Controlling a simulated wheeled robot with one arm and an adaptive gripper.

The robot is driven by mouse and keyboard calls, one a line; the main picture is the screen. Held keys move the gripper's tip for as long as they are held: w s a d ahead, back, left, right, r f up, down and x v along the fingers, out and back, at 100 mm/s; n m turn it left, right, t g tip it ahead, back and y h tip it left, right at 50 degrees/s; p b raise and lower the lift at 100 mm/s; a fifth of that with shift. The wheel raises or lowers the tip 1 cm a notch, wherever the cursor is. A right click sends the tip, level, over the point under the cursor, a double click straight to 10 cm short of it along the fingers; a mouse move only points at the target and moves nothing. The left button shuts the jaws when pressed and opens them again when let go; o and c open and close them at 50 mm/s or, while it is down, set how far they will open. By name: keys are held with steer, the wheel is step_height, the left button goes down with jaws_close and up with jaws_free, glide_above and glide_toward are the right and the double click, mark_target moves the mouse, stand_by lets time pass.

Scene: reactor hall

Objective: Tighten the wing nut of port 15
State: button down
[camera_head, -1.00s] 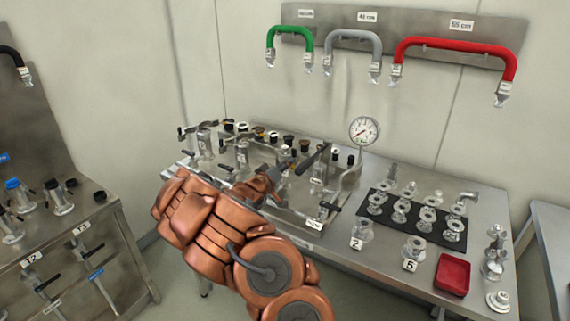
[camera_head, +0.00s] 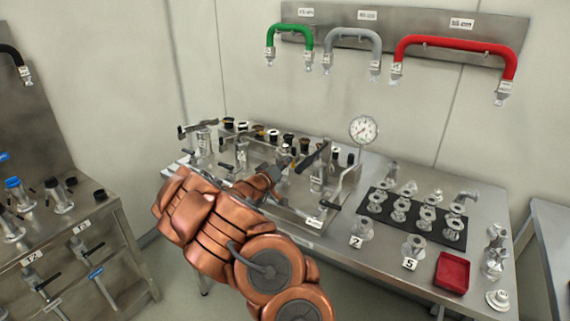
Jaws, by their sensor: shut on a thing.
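My copper-coloured arm reaches from the lower middle to the bench, with my gripper (camera_head: 281,168) at its far end among the metal port fittings. The gripper is small in this view and partly hidden by my own wrist. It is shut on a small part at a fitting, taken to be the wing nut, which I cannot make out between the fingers. The port fittings (camera_head: 241,154) stand in rows on a steel panel, several with black caps. I cannot read the number 15 on any of them.
A pressure gauge (camera_head: 363,130) rises behind the panel. To the right are a black mat (camera_head: 453,243) with several metal fittings and a red tray (camera_head: 452,272). Green (camera_head: 290,30), grey and red (camera_head: 460,43) hoses hang on the wall. Another fitting bench (camera_head: 105,222) stands left.

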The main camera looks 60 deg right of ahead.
steer(key=shift+d+r+m+b, duration=0.1)
steer(key=shift+r+m+b, duration=0.15)
steer(key=shift+b, duration=0.25)
steer(key=shift+r+m+b, duration=0.1)
steer(key=shift+m+b, duration=0.25)
steer(key=shift+b, duration=0.25)
steer(key=shift+s+f+m+b, duration=0.1)
steer(key=shift+f+m+b, duration=0.15)
steer(key=shift+m+b, duration=0.8)
steer(key=shift+b, duration=0.5)
steer(key=m+b, duration=0.7)
steer(key=shift+s+f, duration=0.2)
steer(key=shift+s, duration=0.2)
steer(key=shift+m+b, duration=0.35)
steer(key=shift+b, duration=0.05)
steer(key=c, duration=1.3)
jaws_free()
steer(key=shift+r, duration=0.15)
